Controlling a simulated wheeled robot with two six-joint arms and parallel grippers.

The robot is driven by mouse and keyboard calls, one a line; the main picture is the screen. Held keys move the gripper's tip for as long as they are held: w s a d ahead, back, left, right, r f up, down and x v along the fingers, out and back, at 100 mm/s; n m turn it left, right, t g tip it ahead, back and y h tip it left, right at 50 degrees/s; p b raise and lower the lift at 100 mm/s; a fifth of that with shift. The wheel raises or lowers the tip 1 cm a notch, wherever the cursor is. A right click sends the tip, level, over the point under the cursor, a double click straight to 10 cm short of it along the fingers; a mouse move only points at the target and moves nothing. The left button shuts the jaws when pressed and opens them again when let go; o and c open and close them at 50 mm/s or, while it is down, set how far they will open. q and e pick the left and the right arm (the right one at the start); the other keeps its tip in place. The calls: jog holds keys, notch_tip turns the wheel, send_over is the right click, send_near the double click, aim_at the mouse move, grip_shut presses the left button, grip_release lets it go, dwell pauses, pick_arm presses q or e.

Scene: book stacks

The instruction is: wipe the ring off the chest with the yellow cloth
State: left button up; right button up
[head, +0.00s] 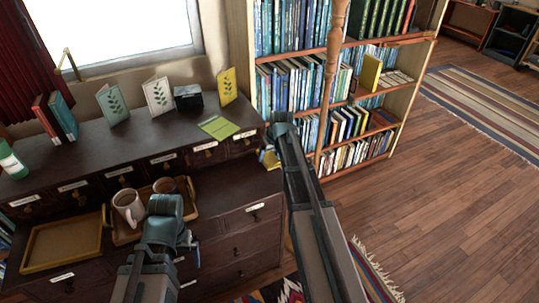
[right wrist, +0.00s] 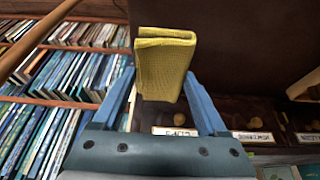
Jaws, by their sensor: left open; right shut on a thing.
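The yellow cloth (right wrist: 165,65) is a folded pad between the blue fingers of my right gripper (right wrist: 161,78), which is shut on it. In the head view, a little of the cloth (head: 268,159) shows beside my right gripper (head: 272,149), at the right end of the dark wooden chest (head: 240,222). My left gripper (head: 188,244) is open and empty in front of the lower ledge, near the mugs. I cannot make out the ring on the chest; my arms hide part of the wood.
A tray (head: 120,237) holds a white mug (head: 128,207) and a second mug (head: 165,185); an empty tray (head: 62,243) is left of it. Cards, books, a dark box (head: 188,97) and a green-white bottle (head: 11,160) stand on top. A bookcase (head: 336,95) stands right.

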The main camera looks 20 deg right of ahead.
notch_tip(320, 180, up, 3)
jog(key=p, duration=0.3)
jog(key=shift+r, duration=0.1)
dwell(0.4)
